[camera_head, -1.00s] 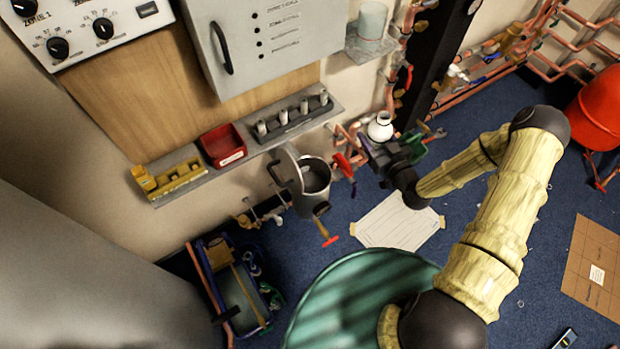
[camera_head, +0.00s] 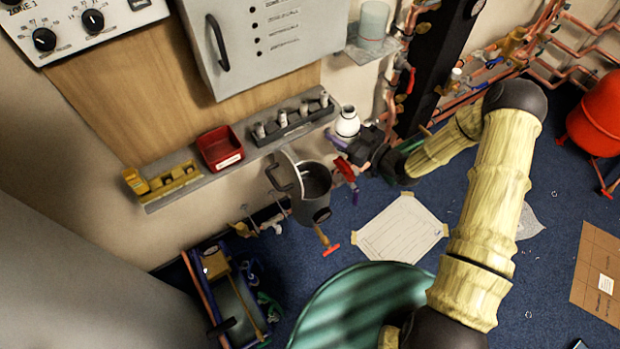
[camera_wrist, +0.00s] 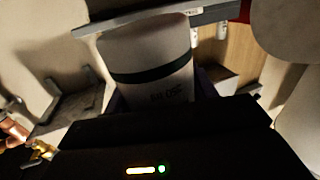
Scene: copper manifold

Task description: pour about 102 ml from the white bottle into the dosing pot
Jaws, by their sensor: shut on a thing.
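The white bottle (camera_head: 347,123) is in my gripper (camera_head: 343,141), which is shut on it and holds it in the air. In the head view the bottle looks roughly upright, its neck near the right end of the wall shelf. In the wrist view the white bottle (camera_wrist: 150,60), with a dark band, fills the middle, and the dark gripper (camera_wrist: 155,100) covers its near end. The grey dosing pot (camera_head: 312,190), with a side handle and an open top, is below and left of the bottle. The bottle is apart from the pot's mouth. The liquid level cannot be seen.
The wall shelf (camera_head: 190,186) carries a red bin (camera_head: 220,148), a yellow holder (camera_head: 165,182) and a dark rack (camera_head: 290,122). A red-handled valve (camera_head: 345,170) is between pot and gripper. A translucent container (camera_head: 372,20) stands on a bracket above. A paper sheet (camera_head: 402,230) lies on the floor.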

